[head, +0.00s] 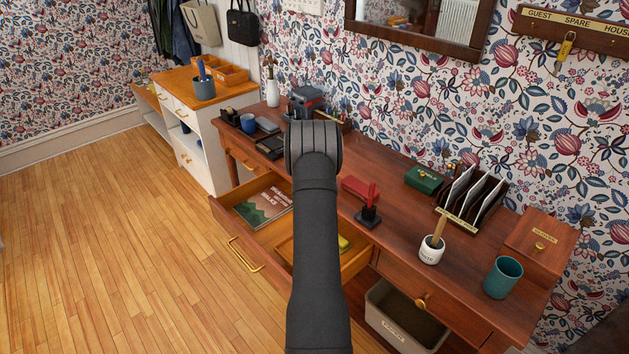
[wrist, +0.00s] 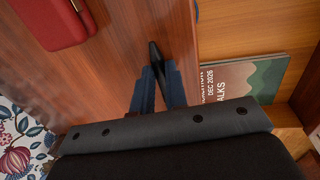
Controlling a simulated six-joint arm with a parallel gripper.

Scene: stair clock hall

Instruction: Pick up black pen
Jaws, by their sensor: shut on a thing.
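In the wrist view my gripper (wrist: 158,74) is shut on a black pen (wrist: 154,50). The pen's dark end sticks out past the fingertips, and the rest of it is hidden between the fingers. Behind them is the brown desk top (wrist: 110,55), close to its front edge. I cannot tell whether the pen touches the wood. In the head view my own arm covers the gripper and the pen.
An open drawer (head: 228,206) holds a walks booklet (head: 263,206).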

